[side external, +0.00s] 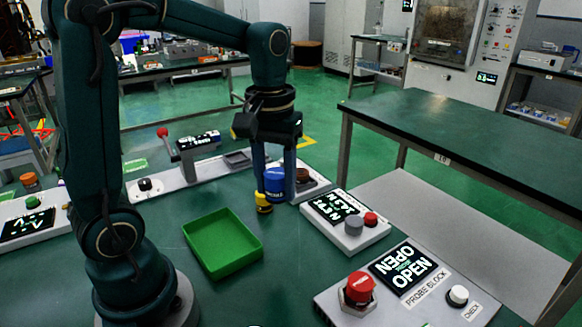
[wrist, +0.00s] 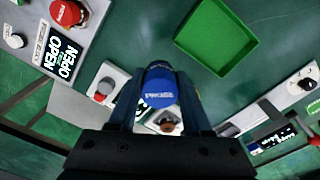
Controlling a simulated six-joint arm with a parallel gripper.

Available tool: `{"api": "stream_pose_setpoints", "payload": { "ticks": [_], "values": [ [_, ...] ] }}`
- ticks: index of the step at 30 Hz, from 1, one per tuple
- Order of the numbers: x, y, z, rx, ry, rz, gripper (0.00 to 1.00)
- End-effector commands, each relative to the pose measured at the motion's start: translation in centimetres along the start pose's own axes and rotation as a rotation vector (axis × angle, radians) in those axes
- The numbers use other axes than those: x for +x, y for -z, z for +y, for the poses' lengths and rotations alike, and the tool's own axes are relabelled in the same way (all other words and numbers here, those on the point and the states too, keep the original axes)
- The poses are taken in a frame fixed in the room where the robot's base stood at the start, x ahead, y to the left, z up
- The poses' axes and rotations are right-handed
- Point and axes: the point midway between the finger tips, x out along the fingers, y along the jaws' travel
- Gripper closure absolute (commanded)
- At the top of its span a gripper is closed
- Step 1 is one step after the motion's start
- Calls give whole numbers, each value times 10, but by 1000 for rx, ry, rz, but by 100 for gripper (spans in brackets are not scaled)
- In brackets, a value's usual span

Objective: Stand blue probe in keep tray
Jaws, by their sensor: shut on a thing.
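The blue probe (side external: 274,180) is upright between the fingers of my gripper (side external: 274,172), which is shut on it. A yellow part (side external: 263,203) shows below the blue body, close to the table. In the wrist view the blue top of the probe (wrist: 159,88) sits between the two fingers of my gripper (wrist: 158,98). The green tray (side external: 222,244) lies on the table to the left of and nearer than the probe in the side view. The green tray (wrist: 216,38) looks empty. I cannot tell which container is the keep tray from any label.
The probe block (side external: 400,290) with a red button (side external: 360,287) and an OPEN display stands front right. A white box (side external: 345,222) with grey and red knobs is right of the probe. A long white panel (side external: 190,172) with a red-tipped lever lies behind. Bare table lies between probe and tray.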

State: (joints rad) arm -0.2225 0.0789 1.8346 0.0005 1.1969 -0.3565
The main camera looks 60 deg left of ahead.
Motion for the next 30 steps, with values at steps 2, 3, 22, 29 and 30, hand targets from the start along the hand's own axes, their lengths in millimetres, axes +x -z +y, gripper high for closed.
{"api": "stream_pose_setpoints", "payload": {
  "ticks": [2, 3, 22, 29, 30],
  "values": [
    [12, -6, -16, -208, 4, -4, 100],
    [18, -10, -24, -318, 5, -4, 100],
    [72, -46, -82, -917, 27, -27, 100],
    [93, -46, -82, -914, 25, -23, 100],
    [96, -46, -82, -914, 26, -24, 100]
  ]
}}
